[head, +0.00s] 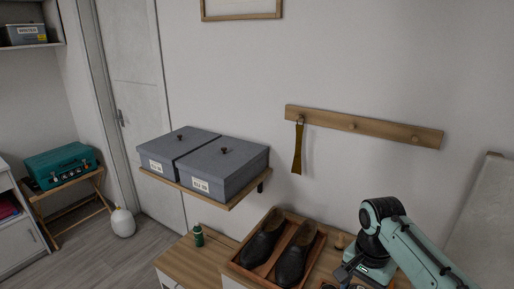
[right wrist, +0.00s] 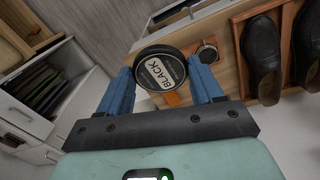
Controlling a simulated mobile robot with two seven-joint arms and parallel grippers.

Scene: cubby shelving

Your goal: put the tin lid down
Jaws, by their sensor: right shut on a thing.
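The tin lid (right wrist: 160,70) is a round black disc with a pale label reading BLACK. It sits between the blue fingers of my right gripper (right wrist: 161,75), which is shut on it. In the head view my right gripper (head: 347,272) is low over the wooden cabinet top, right of the shoe tray; the lid is hard to make out there. A small round dark thing with a metal rim (right wrist: 207,52) lies beyond the fingers in the right wrist view; I cannot tell whether it is the open tin. My left gripper is not in view.
A wooden tray (head: 238,267) holds two black shoes (head: 294,254) on the cabinet top. A green bottle (head: 198,236) stands left of it, with bare wood (head: 188,262) around. Grey boxes (head: 225,168) sit on a wall shelf above. A peg rail (head: 365,127) hangs behind.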

